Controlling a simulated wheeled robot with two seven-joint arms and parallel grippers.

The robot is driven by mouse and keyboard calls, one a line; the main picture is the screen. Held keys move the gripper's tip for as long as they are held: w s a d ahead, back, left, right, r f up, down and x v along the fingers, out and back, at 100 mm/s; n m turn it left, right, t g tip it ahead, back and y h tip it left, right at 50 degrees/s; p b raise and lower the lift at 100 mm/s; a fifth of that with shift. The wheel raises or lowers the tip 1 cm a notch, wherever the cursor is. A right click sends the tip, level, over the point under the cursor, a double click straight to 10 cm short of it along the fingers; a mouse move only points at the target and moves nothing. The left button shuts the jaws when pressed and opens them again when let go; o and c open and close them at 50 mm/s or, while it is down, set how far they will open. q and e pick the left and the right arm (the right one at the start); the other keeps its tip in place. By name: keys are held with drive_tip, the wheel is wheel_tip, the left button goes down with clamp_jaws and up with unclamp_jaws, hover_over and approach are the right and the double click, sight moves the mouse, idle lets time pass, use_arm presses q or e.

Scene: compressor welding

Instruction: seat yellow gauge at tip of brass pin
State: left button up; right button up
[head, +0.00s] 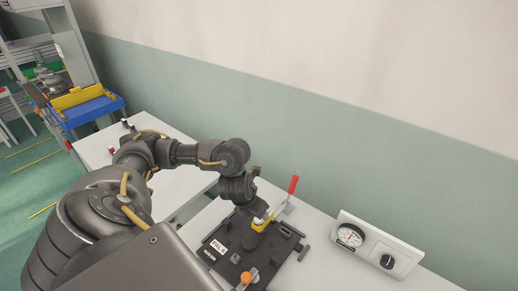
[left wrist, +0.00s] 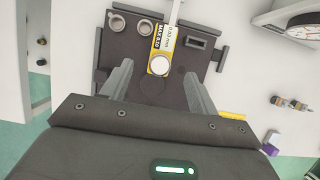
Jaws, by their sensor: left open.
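The yellow gauge (left wrist: 163,42), a flat strip with black lettering and a pale round disc at its near end, lies over the dark fixture plate (left wrist: 125,48) in the left wrist view. Its yellow also shows in the head view (head: 261,225), just below my wrist. My left gripper (left wrist: 159,88) is open, its two fingers apart on either side of the strip's near end, apparently touching nothing. In the head view my left gripper (head: 256,212) hangs over the back part of the fixture. I cannot make out the brass pin. My right gripper is not in view.
A red-handled clamp (head: 292,186) rises behind the fixture. An orange knob (head: 246,277) sits at its front. A dial panel (head: 376,247) stands on the table to the right. A blue bin (head: 95,110) stands far left. A small purple item (left wrist: 270,149) lies beside the plate.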

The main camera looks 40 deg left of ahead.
sight(263, 222)
use_arm(q)
drive_tip(key=b+x, duration=0.4)
drive_tip(key=x, duration=0.6)
drive_tip(key=shift+w+d+r+b, duration=0.1)
drive_tip(key=shift+d+b, duration=0.05)
drive_tip(key=shift+b, duration=0.15)
drive_tip(key=shift+w+f, duration=0.25)
drive_tip(key=shift+f, duration=0.25)
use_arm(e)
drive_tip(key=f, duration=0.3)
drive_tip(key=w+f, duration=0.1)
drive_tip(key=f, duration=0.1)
use_arm(q)
drive_tip(key=shift+c, duration=0.3)
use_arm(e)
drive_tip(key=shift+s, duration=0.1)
use_arm(q)
clamp_jaws()
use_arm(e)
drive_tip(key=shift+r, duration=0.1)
use_arm(q)
drive_tip(key=shift+r, duration=0.15)
